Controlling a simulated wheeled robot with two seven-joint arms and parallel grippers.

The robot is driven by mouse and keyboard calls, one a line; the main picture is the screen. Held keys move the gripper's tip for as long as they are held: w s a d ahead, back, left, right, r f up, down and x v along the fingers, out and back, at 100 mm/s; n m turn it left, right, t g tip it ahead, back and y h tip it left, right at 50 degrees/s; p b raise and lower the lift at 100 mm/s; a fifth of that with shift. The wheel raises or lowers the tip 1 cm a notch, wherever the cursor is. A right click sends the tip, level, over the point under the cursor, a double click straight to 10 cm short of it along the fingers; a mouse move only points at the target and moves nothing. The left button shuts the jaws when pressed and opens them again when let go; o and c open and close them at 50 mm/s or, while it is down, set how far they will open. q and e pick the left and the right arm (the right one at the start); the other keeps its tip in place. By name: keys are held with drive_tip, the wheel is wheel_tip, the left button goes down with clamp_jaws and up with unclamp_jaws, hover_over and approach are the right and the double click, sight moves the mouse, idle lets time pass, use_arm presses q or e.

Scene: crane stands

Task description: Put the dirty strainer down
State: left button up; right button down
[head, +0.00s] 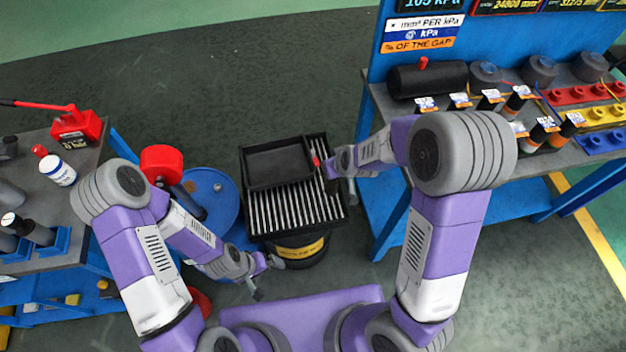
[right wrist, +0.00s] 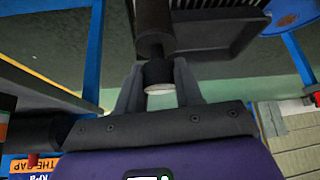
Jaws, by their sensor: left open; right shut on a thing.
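My right gripper (right wrist: 158,88) is shut on a dark cylinder, which I take to be the dirty strainer (right wrist: 154,28). It has a narrower black end with a pale face between the fingers. In the head view my right gripper (head: 330,168) is at the right rim of a black drain tray (head: 262,162); the strainer is hard to make out there, with a small red spot near the fingers. The tray has a flat section at the back and a slatted grate in front. My left gripper (head: 262,282) is open and empty, low in front of the tray, left of its drum.
The tray sits over a dark drum with a yellow label (head: 301,249). A blue drum (head: 211,200) stands to its left. A left bench (head: 85,160) holds a red box and bottles. A blue right bench (head: 384,122) holds a black cylinder, labelled parts and coloured blocks.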

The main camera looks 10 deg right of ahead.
wheel_tip(320, 180, down, 7)
drive_tip(key=b, duration=0.2)
drive_tip(key=shift+f+b, duration=0.2)
drive_tip(key=shift+b, duration=0.1)
drive_tip(key=shift+f, duration=0.2)
drive_tip(key=c, duration=0.7)
unclamp_jaws()
drive_tip(key=shift+c, duration=0.2)
drive_tip(key=shift+r, duration=0.15)
